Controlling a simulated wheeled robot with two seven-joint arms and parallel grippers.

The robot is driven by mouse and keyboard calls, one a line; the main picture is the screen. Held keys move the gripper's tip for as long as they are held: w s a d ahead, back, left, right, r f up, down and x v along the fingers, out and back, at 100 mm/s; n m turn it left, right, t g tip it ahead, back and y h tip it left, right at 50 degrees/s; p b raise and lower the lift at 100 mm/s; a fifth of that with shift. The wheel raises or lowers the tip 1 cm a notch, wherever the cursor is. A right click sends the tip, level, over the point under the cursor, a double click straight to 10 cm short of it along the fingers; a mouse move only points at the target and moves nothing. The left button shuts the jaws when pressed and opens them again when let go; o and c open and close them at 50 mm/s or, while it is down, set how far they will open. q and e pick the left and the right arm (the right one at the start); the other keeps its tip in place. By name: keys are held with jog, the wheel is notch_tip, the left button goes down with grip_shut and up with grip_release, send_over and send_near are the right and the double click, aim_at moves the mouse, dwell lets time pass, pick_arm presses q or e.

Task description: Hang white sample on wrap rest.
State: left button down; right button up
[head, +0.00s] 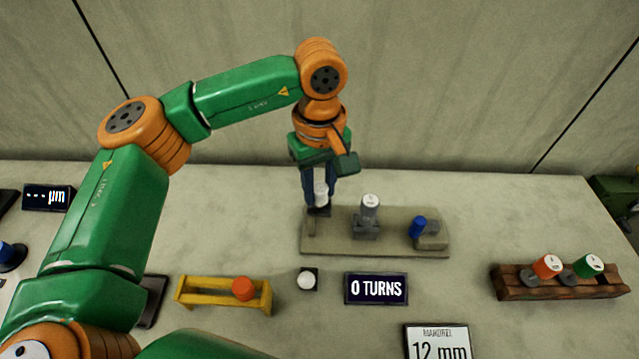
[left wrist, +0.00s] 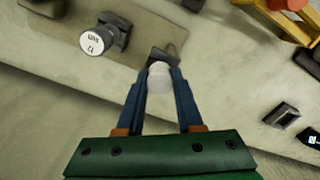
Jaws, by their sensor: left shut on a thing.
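The white sample (head: 321,191) is between the fingers of my left gripper (head: 320,202), which is shut on it and points down at the left end of a grey-beige board. In the left wrist view the white sample (left wrist: 159,77) sits between the blue fingertips (left wrist: 158,88), right by a small dark block (left wrist: 163,54) on the board. I take this block to be the wrap rest, but no label shows. Whether the sample touches it, I cannot tell; the fingers partly hide both. My right gripper is out of view.
In front are a yellow rack (head: 215,296), a white-topped dark block (head: 307,280) and a "0 TURNS" display (head: 376,289). A wooden rack (head: 560,287) stands right.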

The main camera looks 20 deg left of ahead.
pick_arm(q)
jog(key=shift+f+b, duration=0.4)
jog(key=shift+f, duration=0.2)
jog(key=shift+c, duration=2.4)
grip_release()
jog(key=shift+r, duration=0.1)
notch_tip(320, 180, up, 7)
jog(key=shift+r, duration=0.1)
